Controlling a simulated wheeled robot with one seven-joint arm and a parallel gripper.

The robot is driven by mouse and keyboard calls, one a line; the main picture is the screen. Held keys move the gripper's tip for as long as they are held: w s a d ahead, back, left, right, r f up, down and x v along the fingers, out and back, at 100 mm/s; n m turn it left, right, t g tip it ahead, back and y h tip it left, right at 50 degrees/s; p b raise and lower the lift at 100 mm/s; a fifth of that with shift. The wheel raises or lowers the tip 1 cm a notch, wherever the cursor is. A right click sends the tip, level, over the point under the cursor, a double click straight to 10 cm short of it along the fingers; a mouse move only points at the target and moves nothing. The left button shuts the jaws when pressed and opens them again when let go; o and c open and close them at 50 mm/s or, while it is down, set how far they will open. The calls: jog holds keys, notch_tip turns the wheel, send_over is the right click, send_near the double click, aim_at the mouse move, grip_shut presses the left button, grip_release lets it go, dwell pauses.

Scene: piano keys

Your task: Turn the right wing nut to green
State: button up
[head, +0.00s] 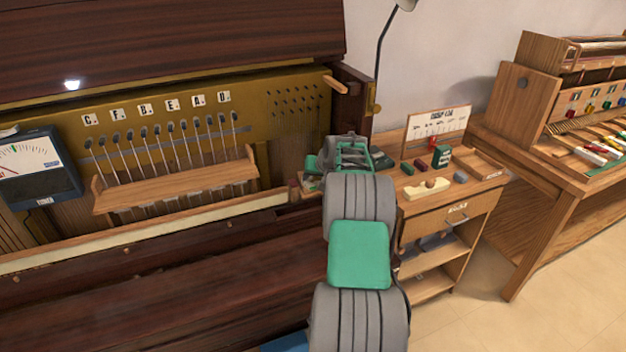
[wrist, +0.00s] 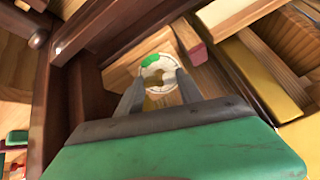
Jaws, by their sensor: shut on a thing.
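In the wrist view a round white dial (wrist: 151,61) with a green patch (wrist: 150,60) at its upper left lies on a wooden surface. A brass-coloured wing nut (wrist: 156,83) sits at its middle. My gripper (wrist: 158,84) is shut on this wing nut, one finger on each side. Which way the nut points relative to the green patch is hard to tell. In the head view my green and grey arm reaches to the right end of the open piano. It hides the dial, the wing nut and my fingertips there.
The open piano's dark wooden front (head: 170,265) and side walls surround the spot closely. A meter (head: 38,165) stands at the left. A small wooden cart (head: 455,225) with tools and a bench (head: 560,175) with another keyboard stand at the right. Floor shows at the lower right.

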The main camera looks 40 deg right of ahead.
jog(key=c, duration=0.4)
jog(key=shift+f+n+b, duration=0.2)
jog(key=shift+n+b, duration=0.6)
jog(key=shift+b, duration=0.1)
jog(key=shift+n+b, duration=0.55)
jog(key=shift+n, duration=0.25)
jog(key=shift+r+n, duration=0.25)
jog(key=shift+n, duration=0.05)
jog(key=shift+f, duration=0.1)
jog(key=shift+c, duration=0.2)
jog(key=shift+f+n+b, duration=0.15)
jog(key=shift+n+b, duration=0.8)
jog(key=shift+n, duration=0.05)
jog(key=shift+r+n+b, duration=0.25)
jog(key=shift+n+b, duration=0.15)
jog(key=shift+n, duration=0.5)
